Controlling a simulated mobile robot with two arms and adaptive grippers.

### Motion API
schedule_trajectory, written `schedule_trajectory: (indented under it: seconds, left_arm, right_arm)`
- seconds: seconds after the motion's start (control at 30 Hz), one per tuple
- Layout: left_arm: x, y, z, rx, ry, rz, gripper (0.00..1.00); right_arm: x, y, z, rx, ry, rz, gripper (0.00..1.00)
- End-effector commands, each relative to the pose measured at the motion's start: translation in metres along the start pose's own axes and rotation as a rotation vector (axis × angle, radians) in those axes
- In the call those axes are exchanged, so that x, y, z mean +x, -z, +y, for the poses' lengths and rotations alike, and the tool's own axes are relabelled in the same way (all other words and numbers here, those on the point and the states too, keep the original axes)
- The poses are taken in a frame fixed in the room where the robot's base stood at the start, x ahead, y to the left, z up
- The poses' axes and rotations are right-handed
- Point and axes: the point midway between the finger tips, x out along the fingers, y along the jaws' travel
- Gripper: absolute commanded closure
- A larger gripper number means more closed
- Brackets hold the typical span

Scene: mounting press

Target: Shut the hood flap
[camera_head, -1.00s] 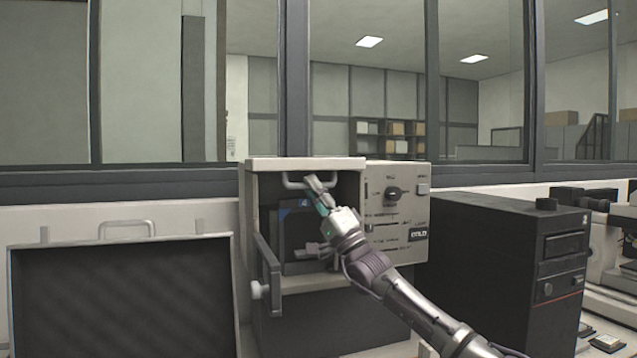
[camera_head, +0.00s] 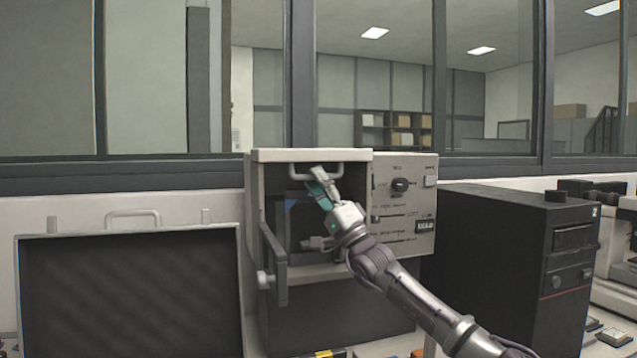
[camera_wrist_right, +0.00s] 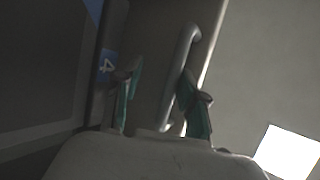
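The mounting press (camera_head: 405,212) stands in the middle of the head view with a dark open chamber. Its hood flap (camera_head: 300,155) is up at the top of the opening, and a bar handle (camera_head: 296,175) hangs at its front. My right gripper (camera_head: 319,180) is at this handle, in front of the chamber. In the right wrist view its two teal-padded fingers (camera_wrist_right: 158,100) stand apart. The handle (camera_wrist_right: 186,52) passes between them, nearer the right finger, which partly hides it; contact is unclear. My left gripper is not in view.
A dark side door (camera_head: 275,262) with a pale knob hangs open at the chamber's left. An open case with a dark lid (camera_head: 130,290) stands left. A black computer tower (camera_head: 500,260) stands close on the right, with a microscope (camera_head: 615,240) beyond it.

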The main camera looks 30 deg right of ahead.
Motion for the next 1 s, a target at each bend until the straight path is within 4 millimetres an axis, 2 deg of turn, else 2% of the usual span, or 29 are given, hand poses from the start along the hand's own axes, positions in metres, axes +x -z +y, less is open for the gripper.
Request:
schedule_trajectory:
  seconds: [0.37, 0.53, 0.8, 1.0]
  left_arm:
    - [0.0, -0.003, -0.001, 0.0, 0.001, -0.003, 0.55]
    - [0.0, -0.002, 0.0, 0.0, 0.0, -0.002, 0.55]
    - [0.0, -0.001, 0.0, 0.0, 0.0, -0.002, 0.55]
    - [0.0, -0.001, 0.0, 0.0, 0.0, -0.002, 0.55]
  right_arm:
    - [-0.005, -0.001, 0.0, 0.0, 0.002, -0.002, 0.61]
    - [-0.029, -0.001, 0.0, 0.0, 0.0, -0.003, 0.61]
    - [-0.084, -0.001, 0.001, 0.0, -0.002, -0.003, 0.61]
    - [-0.111, -0.001, 0.001, 0.001, -0.001, -0.002, 0.61]
